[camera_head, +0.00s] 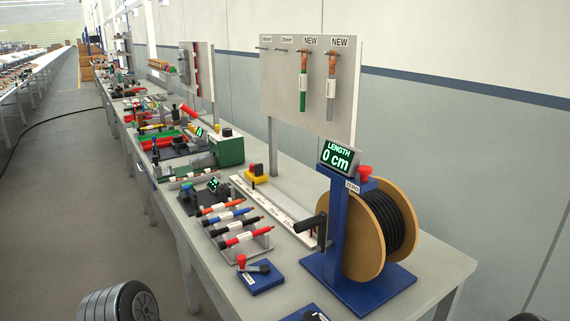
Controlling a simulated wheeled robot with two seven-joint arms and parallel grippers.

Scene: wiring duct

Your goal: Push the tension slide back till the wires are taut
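I cannot pick out the tension slide for certain in the head view; the small fixtures far along the bench are too small to tell. Several cable pieces with orange, blue, black and red sleeves, such as a red one (240,239), lie side by side on a rack near the front of the bench. I cannot see any wire held in a slide, nor whether one is slack or taut. Neither of my grippers is in view.
A long grey bench (430,276) runs away to the far left. A wooden reel (356,240) of black cable stands on a blue stand (333,228) with a "0 cm" display (340,158). A panel (285,90) rises behind.

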